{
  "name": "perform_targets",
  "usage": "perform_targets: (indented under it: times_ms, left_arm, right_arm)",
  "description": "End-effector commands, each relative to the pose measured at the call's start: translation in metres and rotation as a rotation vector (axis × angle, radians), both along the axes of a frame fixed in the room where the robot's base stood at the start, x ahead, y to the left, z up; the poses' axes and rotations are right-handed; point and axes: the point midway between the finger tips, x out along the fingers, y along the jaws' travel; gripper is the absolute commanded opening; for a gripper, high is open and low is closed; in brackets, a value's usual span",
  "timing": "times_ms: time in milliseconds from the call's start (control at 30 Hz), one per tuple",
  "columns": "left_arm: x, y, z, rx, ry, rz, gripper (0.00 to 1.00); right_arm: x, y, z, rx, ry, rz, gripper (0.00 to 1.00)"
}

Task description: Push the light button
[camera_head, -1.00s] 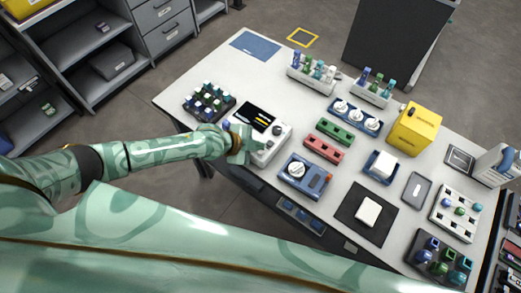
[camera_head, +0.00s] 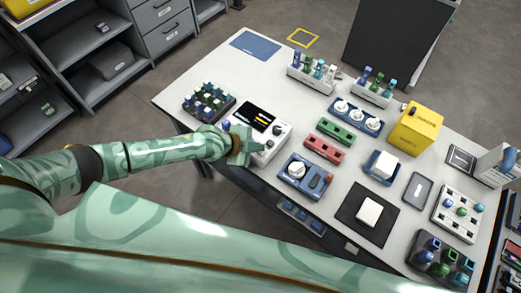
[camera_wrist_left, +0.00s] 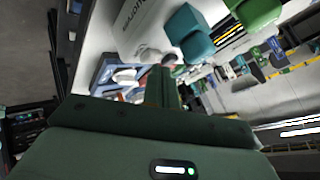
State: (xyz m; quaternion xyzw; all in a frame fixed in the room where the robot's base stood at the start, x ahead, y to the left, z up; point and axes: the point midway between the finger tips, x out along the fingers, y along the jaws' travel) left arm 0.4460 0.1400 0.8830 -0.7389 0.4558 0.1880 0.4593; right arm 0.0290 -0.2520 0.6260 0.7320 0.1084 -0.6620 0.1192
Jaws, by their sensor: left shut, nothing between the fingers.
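A white device (camera_head: 272,150) with a dark screen (camera_head: 257,117) and round dark knobs or buttons stands at the table's near edge in the head view. I cannot tell which control is the light button. My left gripper (camera_head: 252,146) is at the device's near left side, over its lower controls. It is shut and empty; whether it touches a control is hard to tell. In the left wrist view the shut fingers (camera_wrist_left: 162,88) point toward a white body (camera_wrist_left: 140,30) with a round grey part (camera_wrist_left: 149,55) close to the tips. My right gripper is not in view.
A dark rack of vials (camera_head: 208,101) stands left of the device. A blue unit with a white knob (camera_head: 297,171) is to its right, with red (camera_head: 323,149) and green (camera_head: 336,131) blocks behind. The table's back left holds only a flat blue mat (camera_head: 255,46).

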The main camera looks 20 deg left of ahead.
Motion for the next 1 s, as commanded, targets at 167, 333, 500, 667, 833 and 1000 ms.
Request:
perform_targets:
  times_ms: [167, 333, 500, 667, 833, 1000]
  left_arm:
    - [0.000, 0.000, -0.002, 0.000, 0.000, 0.000, 0.00]
    - [0.000, 0.000, -0.004, 0.000, 0.000, 0.000, 0.00]
    - [0.000, 0.000, -0.006, 0.000, 0.000, 0.000, 0.00]
    - [0.000, 0.000, -0.007, 0.000, 0.000, 0.000, 0.00]
    - [0.000, 0.000, -0.004, 0.001, 0.000, 0.000, 0.00]
    - [0.000, 0.000, 0.006, 0.001, 0.000, 0.000, 0.00]
  right_arm:
    - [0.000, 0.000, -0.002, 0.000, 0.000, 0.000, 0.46]
    - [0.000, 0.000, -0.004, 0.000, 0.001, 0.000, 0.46]
    - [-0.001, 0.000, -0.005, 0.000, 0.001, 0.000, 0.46]
    - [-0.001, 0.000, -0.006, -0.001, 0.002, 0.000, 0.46]
    - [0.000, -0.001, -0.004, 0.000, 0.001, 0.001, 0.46]
    - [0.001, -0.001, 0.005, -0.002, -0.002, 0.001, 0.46]
